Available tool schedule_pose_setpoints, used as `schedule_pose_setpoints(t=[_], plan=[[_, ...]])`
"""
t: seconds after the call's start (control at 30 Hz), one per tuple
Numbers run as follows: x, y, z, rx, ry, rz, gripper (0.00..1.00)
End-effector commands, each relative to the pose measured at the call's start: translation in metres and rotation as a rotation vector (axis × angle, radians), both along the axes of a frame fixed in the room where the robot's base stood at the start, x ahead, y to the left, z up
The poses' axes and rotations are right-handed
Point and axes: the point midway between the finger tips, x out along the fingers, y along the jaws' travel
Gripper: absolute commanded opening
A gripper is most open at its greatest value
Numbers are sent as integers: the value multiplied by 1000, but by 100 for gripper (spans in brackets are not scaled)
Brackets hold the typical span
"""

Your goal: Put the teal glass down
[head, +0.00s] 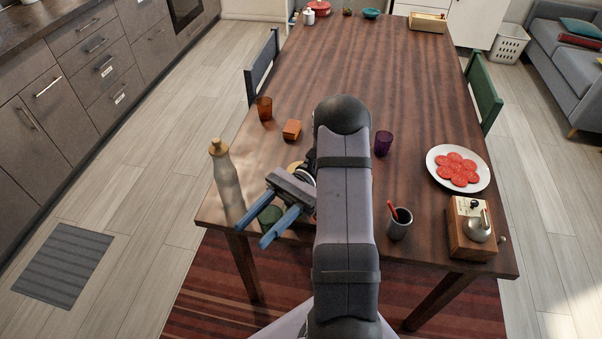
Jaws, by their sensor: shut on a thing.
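My gripper (252,233) is at the near left of the wooden table, its two blue fingers pointing toward the lower left. It is shut on a dark green-teal round thing, which I take to be the teal glass (269,215). The glass shows between the fingers, partly covered by them. It is near the table's front edge, to the right of the bottle's base. I cannot tell whether its bottom touches the table.
A tall bottle (227,182) stands close left of my gripper. An orange glass (264,108), orange block (292,129), purple glass (383,143), grey cup (399,224), plate with red slices (436,177) and wooden grinder (464,240) are around. The table's far middle is clear.

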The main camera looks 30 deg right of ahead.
Motion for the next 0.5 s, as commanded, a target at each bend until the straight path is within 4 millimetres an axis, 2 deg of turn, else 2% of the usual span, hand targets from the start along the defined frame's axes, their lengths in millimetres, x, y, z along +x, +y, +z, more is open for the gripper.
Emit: schedule_pose_setpoints(t=[0.27,0.37,0.5], plan=[[82,-33,1,-1,-3,-401,14],[112,-55,5,-1,-4,-555,14],[150,-95,14,-2,-5,-767,14]])
